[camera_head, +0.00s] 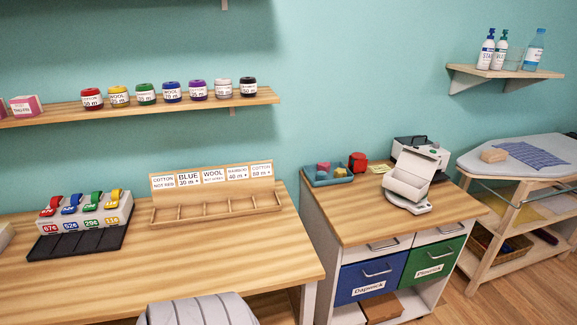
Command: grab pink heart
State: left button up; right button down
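A small pink piece (323,166) lies in a blue tray (348,180) on the wooden top of the drawer cabinet, near the wall. It is too small here to tell for sure that it is heart-shaped. A teal piece (340,171) lies beside it in the tray. Neither of my grippers shows in this view.
A red object (357,162) and a white machine (414,177) stand on the cabinet right of the tray. A wooden divided rack (215,200) stands on the left table (220,250). A grey ribbed shape (200,310) is at the bottom edge. The cabinet top's front is clear.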

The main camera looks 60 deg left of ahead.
aim_at(326, 167)
jog(key=k, duration=0.45)
jog(key=u, duration=0.7)
